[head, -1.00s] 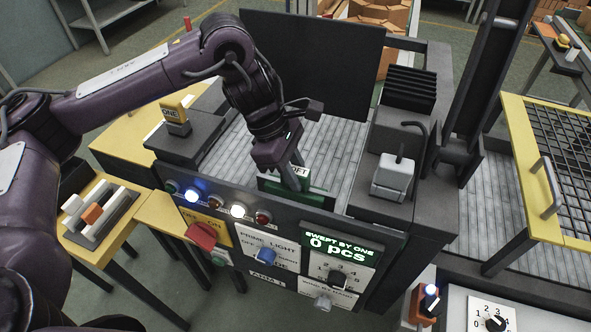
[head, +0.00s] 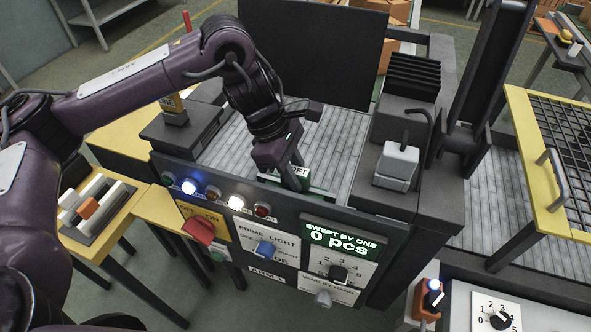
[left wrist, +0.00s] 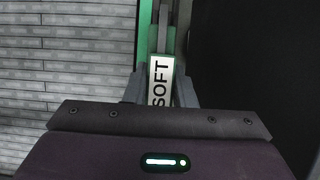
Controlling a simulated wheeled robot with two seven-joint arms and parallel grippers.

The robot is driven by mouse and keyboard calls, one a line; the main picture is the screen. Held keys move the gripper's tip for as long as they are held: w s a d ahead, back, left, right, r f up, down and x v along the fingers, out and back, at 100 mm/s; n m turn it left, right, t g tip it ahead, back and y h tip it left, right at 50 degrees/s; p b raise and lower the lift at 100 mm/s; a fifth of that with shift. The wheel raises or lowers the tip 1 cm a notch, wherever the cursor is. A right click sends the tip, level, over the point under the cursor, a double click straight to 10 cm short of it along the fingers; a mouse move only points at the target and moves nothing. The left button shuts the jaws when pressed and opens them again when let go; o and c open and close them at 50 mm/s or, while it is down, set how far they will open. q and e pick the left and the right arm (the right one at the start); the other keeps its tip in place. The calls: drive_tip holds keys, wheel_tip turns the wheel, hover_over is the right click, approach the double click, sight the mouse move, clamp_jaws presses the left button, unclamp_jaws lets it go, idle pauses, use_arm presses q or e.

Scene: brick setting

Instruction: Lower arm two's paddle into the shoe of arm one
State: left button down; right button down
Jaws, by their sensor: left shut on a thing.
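My left gripper (head: 292,178) points down over the slatted bed, just behind the machine's front panel. It is shut on a green paddle (head: 318,191) with a white SOFT label (head: 298,171). In the left wrist view the label (left wrist: 161,82) sits between the fingers, with the green edge (left wrist: 144,40) beyond. The paddle's lower part is hidden behind the front panel. A yellow block marked ONE (head: 171,104) stands on a dark stand at the left. I cannot make out the shoe or whether the paddle touches it. My right gripper is not in view.
The front panel carries a red switch (head: 199,230), a blue knob (head: 265,249) and a counter display (head: 340,239) reading 0 pcs. A light grey block (head: 397,163) stands on the dark housing to the right. A dark upright screen (head: 312,50) closes off the back.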

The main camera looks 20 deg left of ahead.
use_arm(q)
drive_tip(key=shift+f+b, duration=0.85)
drive_tip(key=shift+f, duration=0.2)
drive_tip(key=c, duration=1.1)
unclamp_jaws()
drive_tip(key=shift+p+v, duration=0.6)
drive_tip(key=shift+v, duration=3.3)
